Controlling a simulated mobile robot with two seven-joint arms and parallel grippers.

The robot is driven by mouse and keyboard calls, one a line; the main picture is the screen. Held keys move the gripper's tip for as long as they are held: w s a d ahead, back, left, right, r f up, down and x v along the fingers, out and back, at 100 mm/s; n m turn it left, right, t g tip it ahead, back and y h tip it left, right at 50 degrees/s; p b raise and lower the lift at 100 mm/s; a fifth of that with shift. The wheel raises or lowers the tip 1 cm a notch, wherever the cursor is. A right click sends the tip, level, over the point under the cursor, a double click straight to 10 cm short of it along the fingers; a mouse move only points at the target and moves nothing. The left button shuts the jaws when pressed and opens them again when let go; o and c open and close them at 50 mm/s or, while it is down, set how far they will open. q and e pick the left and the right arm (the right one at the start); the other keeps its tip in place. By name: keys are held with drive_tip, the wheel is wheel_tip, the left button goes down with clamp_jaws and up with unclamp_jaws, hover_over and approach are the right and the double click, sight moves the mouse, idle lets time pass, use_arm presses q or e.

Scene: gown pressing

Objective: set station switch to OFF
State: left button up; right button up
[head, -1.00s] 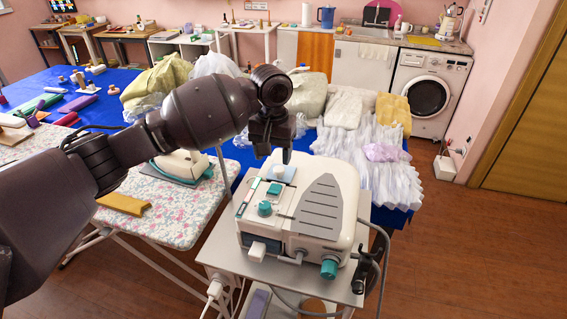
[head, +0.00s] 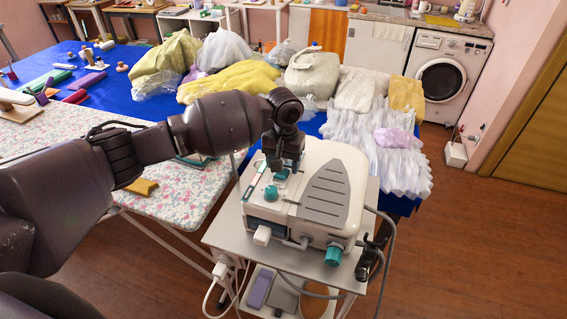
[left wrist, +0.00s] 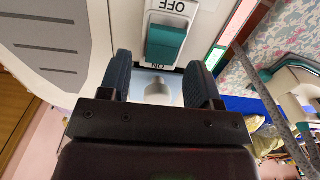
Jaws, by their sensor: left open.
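The white station (head: 318,190) with a grey ribbed panel stands on a small cart. Its teal rocker switch (left wrist: 165,42) shows in the left wrist view, with OFF printed at the far end and ON at the end nearer my gripper. I cannot tell which end is pressed in. In the head view the switch (head: 281,175) is partly hidden by my left gripper (head: 279,166). In the left wrist view my left gripper (left wrist: 160,72) is open and empty, its fingers straddling the ON end. I cannot tell if they touch the panel. My right gripper is out of view.
A teal knob (head: 271,192) sits close to the switch. The floral ironing board (head: 170,205) is at the left, under my arm. A blue table (head: 135,87) with bags and folded garments lies behind. Cables hang from the cart (head: 225,238); open floor is at right.

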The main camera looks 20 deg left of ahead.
use_arm(q)
drive_tip(key=shift+f, duration=0.45)
drive_tip(key=c, duration=0.9)
drive_tip(key=shift+s+r+t, duration=0.15)
drive_tip(key=shift+s+t, duration=0.15)
drive_tip(key=shift+t, duration=0.95)
drive_tip(key=shift+s+r+t, duration=0.15)
drive_tip(key=shift+s+t, duration=0.15)
drive_tip(key=shift+t, duration=0.95)
drive_tip(key=o, duration=0.9)
